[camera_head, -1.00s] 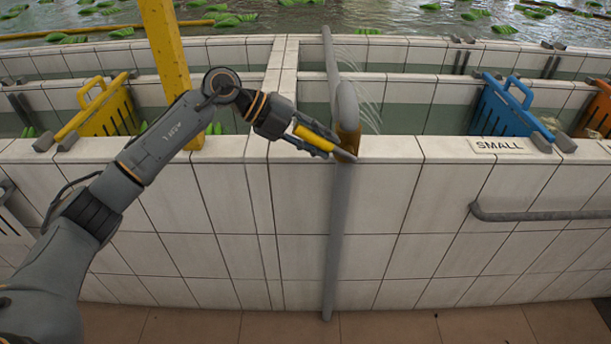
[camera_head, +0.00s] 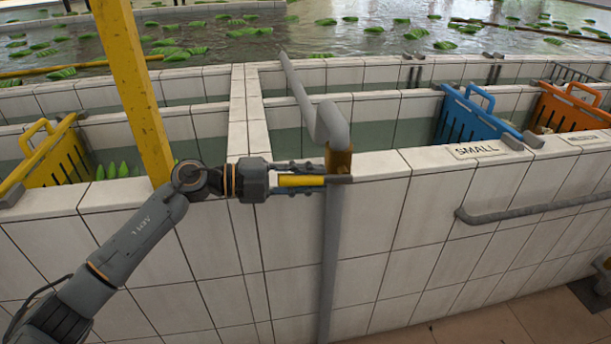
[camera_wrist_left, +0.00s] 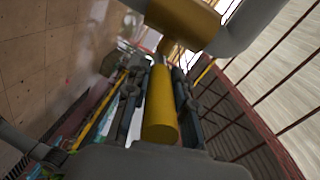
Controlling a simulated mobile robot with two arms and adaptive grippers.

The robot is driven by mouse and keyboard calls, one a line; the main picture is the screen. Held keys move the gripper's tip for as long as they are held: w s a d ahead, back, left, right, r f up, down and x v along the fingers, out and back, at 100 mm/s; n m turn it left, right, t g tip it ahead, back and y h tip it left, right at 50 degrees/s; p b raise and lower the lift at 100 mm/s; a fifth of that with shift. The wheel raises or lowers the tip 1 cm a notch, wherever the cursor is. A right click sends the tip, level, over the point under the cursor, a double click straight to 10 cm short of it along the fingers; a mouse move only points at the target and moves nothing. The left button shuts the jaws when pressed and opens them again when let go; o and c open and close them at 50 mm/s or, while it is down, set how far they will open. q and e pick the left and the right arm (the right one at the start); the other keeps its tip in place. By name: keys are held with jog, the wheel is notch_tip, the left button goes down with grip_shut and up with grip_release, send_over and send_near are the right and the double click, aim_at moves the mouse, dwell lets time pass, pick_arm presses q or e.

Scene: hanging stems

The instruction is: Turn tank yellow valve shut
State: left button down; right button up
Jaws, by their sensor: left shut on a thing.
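The yellow valve has a brass-yellow body (camera_head: 338,160) on the grey pipe at the tank wall's top edge. Its yellow lever (camera_head: 300,181) points left from the pipe, roughly level in the head view. My left gripper (camera_head: 325,174) is shut on the lever, its fingers lying along it. In the left wrist view the lever (camera_wrist_left: 160,110) lies between the fingers and runs up to the valve body (camera_wrist_left: 185,22). No water spray shows at the pipe (camera_head: 328,122). My right gripper is not in view.
A yellow post (camera_head: 133,85) stands close behind my left wrist. A yellow crate (camera_head: 45,160) hangs at the left; blue (camera_head: 477,118) and orange (camera_head: 570,108) crates hang at the right. A grey rail (camera_head: 530,208) runs along the wall's front.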

pick_arm(q)
jog(key=c, duration=1.1)
grip_release()
jog(key=v, duration=1.2)
